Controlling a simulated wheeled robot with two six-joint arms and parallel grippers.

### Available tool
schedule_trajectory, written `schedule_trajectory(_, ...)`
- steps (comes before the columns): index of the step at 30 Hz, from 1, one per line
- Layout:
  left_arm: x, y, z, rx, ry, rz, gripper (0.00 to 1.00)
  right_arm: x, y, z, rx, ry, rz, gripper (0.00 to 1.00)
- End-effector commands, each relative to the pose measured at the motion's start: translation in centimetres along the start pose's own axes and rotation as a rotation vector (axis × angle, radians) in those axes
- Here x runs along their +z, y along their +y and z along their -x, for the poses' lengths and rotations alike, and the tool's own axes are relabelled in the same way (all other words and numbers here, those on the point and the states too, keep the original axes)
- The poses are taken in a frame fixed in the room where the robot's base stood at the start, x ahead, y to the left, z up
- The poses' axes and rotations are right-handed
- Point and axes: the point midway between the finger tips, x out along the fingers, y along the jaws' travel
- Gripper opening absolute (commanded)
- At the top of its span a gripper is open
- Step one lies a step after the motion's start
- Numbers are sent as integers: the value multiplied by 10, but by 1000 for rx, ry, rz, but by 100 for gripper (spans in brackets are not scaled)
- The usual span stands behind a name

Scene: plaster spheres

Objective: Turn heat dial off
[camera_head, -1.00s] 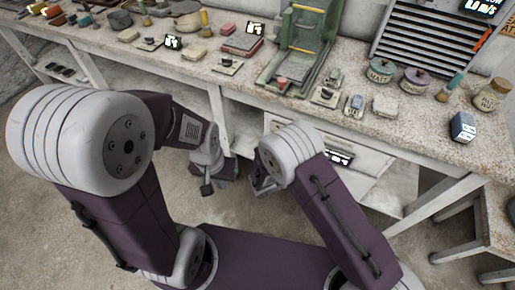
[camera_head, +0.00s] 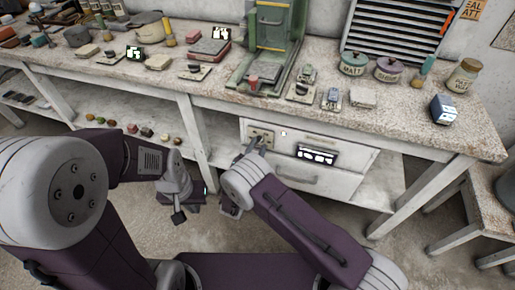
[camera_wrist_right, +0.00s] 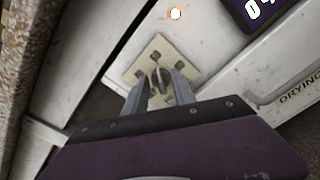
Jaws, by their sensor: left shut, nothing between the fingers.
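The heat dial is a small dark knob (camera_wrist_right: 160,79) on a square beige plate, seen in the right wrist view. The plate (camera_head: 261,136) is on the front of the white cabinet under the workbench in the head view. My right gripper (camera_wrist_right: 160,91) is open, its two grey fingers on either side of the knob with small gaps visible; contact cannot be told. In the head view the right gripper (camera_head: 257,146) is small and partly merged with the plate. My left gripper (camera_head: 180,216) is shut and empty, low over the floor, away from the cabinet.
A lit indicator (camera_wrist_right: 176,14) and a dark digital display (camera_head: 317,154) are beside the dial plate. A drawer handle (camera_head: 296,177) is below. The bench top (camera_head: 405,120) above holds jars and a green press (camera_head: 272,40). A stool (camera_head: 480,190) stands at right.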

Motion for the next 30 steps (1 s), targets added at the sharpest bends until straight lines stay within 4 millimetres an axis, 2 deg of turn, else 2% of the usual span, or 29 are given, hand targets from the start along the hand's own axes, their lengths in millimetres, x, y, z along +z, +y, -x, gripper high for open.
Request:
schedule_trajectory(8, 0, 0, 0, 0, 0, 0, 0, 0, 0, -4, 0, 0, 1, 32)
schedule_trajectory(12, 0, 0, 0, 0, 0, 0, 0, 0, 0, -3, -1, 0, 1, 0)
schedule_trajectory(23, 0, 0, 0, 0, 0, 0, 0, 0, 0, -3, -1, 0, 29, 0)
schedule_trajectory(30, 0, 0, 2, 0, 0, 0, 0, 1, 2, -3, -1, 0, 161, 0)
